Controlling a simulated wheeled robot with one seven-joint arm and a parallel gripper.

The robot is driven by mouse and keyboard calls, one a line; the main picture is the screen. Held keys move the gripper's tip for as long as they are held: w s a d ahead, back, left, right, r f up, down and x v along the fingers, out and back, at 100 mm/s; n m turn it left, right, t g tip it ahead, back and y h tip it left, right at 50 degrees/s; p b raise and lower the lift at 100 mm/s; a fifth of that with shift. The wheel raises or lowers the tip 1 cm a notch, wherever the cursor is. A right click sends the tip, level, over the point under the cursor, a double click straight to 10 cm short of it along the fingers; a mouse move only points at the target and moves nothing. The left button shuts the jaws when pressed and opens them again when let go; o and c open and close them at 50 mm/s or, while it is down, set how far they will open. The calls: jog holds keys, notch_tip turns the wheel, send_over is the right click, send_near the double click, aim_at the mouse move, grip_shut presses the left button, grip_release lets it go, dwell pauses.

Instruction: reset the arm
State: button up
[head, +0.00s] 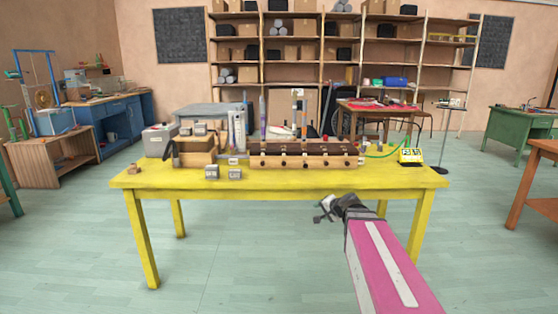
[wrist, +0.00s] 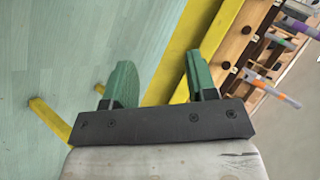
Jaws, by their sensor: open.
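My gripper (head: 322,211) is in front of the yellow table (head: 300,182), near its front edge and to the right of the middle in the head view. My pink arm link reaches up to it from the lower right. In the wrist view the two green fingers of my gripper (wrist: 157,80) stand apart with nothing between them. The yellow table edge (wrist: 178,70) shows behind and between the fingers, with green floor to the left. Nothing is held.
On the table stand a long wooden rack (head: 305,155) with dark knobs, a wooden box (head: 195,152), a grey bin (head: 160,140), two small grey blocks (head: 223,173) and a yellow device (head: 411,156). A brown block (head: 134,169) lies at the left end. Floor in front is clear.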

jog(key=s+d+f+n+g+h, duration=0.1)
jog(key=s+f+n+g+h, duration=0.5)
jog(key=s+f, duration=1)
jog(key=s+n+g, duration=0.1)
jog(key=s+g, duration=0.2)
jog(key=shift+d+n+g, duration=0.15)
jog(key=shift+n+g, duration=0.15)
jog(key=shift+g, duration=0.1)
